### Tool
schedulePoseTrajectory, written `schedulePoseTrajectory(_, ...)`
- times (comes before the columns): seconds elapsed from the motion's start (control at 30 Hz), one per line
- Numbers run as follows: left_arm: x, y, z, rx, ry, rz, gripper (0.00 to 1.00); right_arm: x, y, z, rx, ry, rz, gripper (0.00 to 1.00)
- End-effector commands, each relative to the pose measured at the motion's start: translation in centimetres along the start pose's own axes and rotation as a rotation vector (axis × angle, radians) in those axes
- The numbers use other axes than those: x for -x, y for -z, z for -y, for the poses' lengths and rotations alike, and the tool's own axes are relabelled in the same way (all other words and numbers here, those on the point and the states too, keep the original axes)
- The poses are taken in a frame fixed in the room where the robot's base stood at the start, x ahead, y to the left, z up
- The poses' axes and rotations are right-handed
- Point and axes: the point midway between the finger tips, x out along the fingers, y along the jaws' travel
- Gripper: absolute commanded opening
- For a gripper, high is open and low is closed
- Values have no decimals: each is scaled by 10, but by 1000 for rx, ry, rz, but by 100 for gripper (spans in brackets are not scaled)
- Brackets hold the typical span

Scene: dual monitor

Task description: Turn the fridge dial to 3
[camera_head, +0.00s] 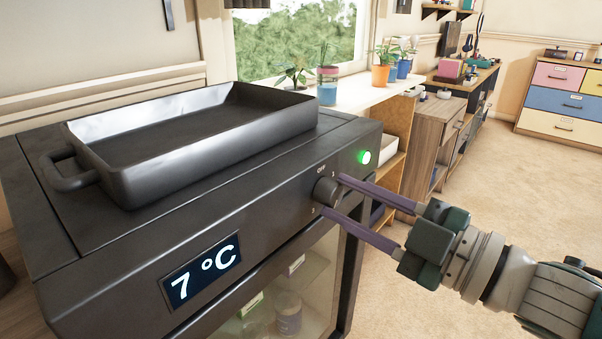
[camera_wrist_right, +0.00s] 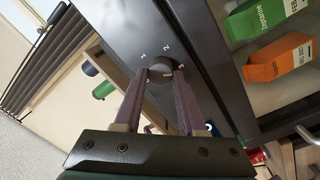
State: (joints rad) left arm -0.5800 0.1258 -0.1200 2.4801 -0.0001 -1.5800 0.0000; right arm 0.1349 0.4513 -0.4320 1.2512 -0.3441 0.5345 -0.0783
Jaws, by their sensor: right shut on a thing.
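The black fridge dial (camera_head: 325,191) sits on the dark front panel of the fridge (camera_head: 285,200), with "OFF" printed above it and small numbers around it. It also shows in the right wrist view (camera_wrist_right: 161,72). My right gripper (camera_head: 332,194) reaches in from the right with its two purple fingers shut on the dial, one on each side; in the right wrist view its fingertips (camera_wrist_right: 163,76) flank the dial. Which number the dial points to cannot be told. The display (camera_head: 201,270) reads 7 °C. My left gripper is not in view.
A black roasting tray (camera_head: 118,178) stands on the fridge top. A green light (camera_head: 364,157) glows right of the dial. Bottles (camera_head: 288,312) stand behind the fridge's glass door. Potted plants line the windowsill (camera_head: 345,93). The carpet (camera_head: 500,190) at right is clear.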

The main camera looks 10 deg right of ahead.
Motion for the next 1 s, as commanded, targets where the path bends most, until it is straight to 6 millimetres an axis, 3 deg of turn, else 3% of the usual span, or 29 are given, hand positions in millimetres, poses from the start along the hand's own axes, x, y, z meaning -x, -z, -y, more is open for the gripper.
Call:
schedulePoseTrajectory(0.5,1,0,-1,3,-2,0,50,0,0,0,-24,0,1,0)
schedulePoseTrajectory(0.53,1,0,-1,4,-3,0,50,0,0,0,-24,0,1,41)
schedulePoseTrajectory(0.8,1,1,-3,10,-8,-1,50,0,0,0,-22,0,1,70)
schedulePoseTrajectory(1.0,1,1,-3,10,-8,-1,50,0,0,0,-22,0,1,70)
